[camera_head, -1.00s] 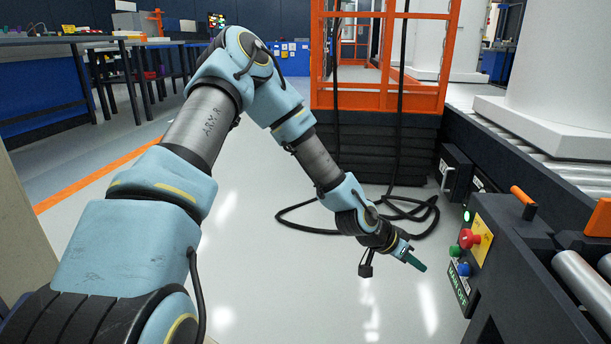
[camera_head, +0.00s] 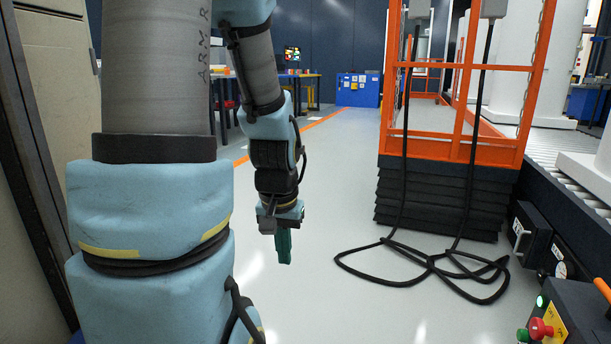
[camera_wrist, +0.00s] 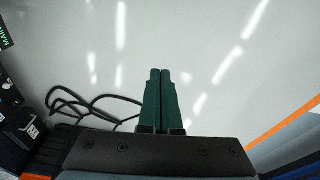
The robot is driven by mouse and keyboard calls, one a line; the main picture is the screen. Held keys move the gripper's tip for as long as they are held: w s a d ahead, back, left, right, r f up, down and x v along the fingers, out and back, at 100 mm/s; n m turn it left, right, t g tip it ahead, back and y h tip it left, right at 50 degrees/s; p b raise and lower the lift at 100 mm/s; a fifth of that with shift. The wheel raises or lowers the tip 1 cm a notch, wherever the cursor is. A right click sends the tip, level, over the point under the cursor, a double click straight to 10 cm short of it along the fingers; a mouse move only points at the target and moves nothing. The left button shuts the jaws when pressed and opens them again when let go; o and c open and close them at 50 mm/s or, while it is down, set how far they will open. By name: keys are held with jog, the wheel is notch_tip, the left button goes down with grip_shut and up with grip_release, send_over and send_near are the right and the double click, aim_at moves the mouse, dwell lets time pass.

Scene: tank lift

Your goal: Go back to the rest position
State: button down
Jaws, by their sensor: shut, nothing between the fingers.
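My gripper (camera_head: 284,247) points down in the head view, left of centre, with bare floor behind it. Its two green fingers are together and hold nothing. In the wrist view the fingers of my gripper (camera_wrist: 160,95) lie side by side over the pale floor. My arm takes up the left part of the head view, folded with the forearm hanging down.
An orange lift cage (camera_head: 463,150) on a dark bellows base (camera_head: 437,205) stands right of centre. Black cables (camera_head: 430,262) loop on the floor before it. A button panel (camera_head: 548,330) is at lower right. A grey cabinet (camera_head: 55,85) is close at left.

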notch_tip(320, 180, up, 40)
jog(key=s+a+n+p, duration=0.1)
jog(key=s+a+p, duration=0.1)
jog(key=p, duration=3.6)
jog(key=shift+a+r, duration=0.2)
